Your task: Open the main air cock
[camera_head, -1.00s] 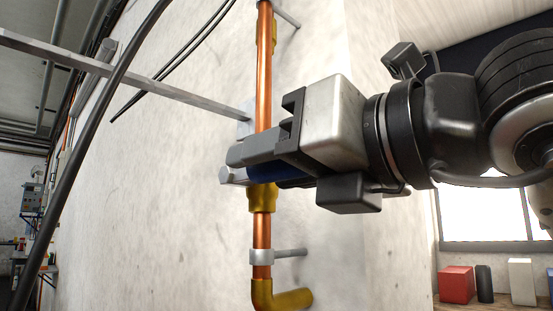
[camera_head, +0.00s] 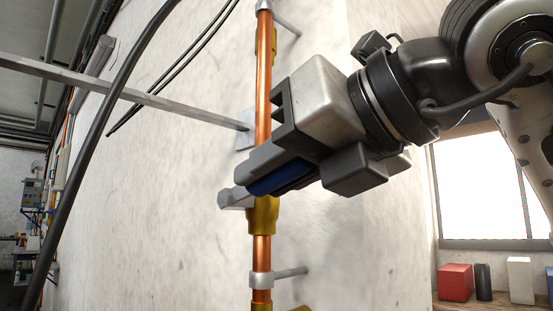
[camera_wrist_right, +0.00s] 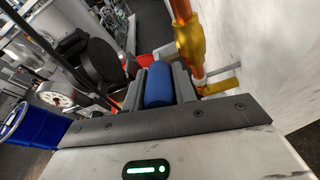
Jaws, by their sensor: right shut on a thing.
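The main air cock is a brass valve body (camera_head: 262,214) on a vertical copper pipe (camera_head: 263,80) by the wall. It has a blue handle (camera_head: 280,180), and a grey hexagonal end (camera_head: 232,198) sticks out to the left. My right gripper (camera_head: 257,172) is shut around the blue handle, with the arm coming from the upper right. The handle slants from lower left to upper right. In the right wrist view the blue handle (camera_wrist_right: 158,85) lies between the two fingers, beside the brass fitting (camera_wrist_right: 190,42). My left gripper is not in view.
A grey bar (camera_head: 150,98) runs from the left to a wall plate beside the pipe. Black cables (camera_head: 110,95) hang in front at the left. A pipe clamp (camera_head: 261,280) sits below the valve. A red box (camera_head: 455,282) and other boxes stand on a shelf at lower right.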

